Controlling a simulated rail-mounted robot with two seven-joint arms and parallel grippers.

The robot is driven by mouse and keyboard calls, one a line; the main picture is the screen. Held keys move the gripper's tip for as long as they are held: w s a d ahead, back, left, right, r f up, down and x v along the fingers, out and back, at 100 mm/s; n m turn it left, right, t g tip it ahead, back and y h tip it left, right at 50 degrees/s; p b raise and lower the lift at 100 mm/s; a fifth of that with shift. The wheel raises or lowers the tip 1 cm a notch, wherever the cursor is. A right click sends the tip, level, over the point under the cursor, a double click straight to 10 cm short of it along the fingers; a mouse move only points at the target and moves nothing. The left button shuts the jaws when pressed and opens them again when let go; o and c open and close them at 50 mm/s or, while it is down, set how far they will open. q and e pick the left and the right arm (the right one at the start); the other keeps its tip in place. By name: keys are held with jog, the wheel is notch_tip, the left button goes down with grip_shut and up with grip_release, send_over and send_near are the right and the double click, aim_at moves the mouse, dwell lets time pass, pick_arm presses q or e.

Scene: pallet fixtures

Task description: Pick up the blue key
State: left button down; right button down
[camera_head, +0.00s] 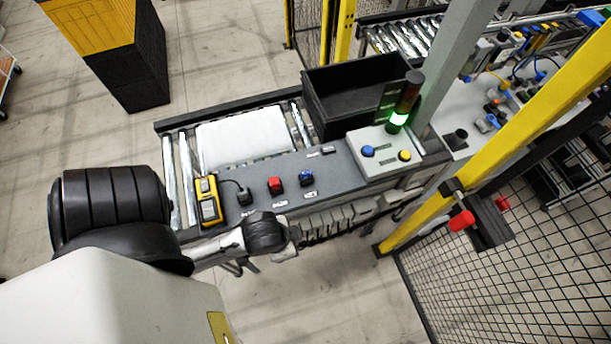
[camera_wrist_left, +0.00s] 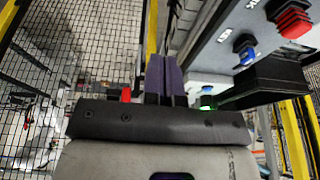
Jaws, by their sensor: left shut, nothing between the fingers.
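The blue key (camera_head: 306,176) sits in its switch on the grey panel (camera_head: 345,172) in the head view, right of a red switch (camera_head: 275,185). In the left wrist view the blue key (camera_wrist_left: 246,53) is at the upper right, beside the red switch (camera_wrist_left: 293,20). My left gripper's purple-grey fingers (camera_wrist_left: 165,68) are together and empty, apart from the key and to its left in that view. In the head view my left wrist is in front of the panel's near edge, and its fingertips cannot be made out. My right gripper is not in view.
A black bin (camera_head: 350,88) stands behind the panel. A button box (camera_head: 385,150) with a green-lit stack light (camera_head: 400,115) is at the panel's right end. A yellow pendant (camera_head: 208,203) is at its left. A yellow post and mesh fence (camera_head: 500,275) stand to the right.

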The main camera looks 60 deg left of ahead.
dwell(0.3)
pick_arm(q)
jog(key=c, duration=0.9)
grip_release()
jog(key=shift+w, duration=0.1)
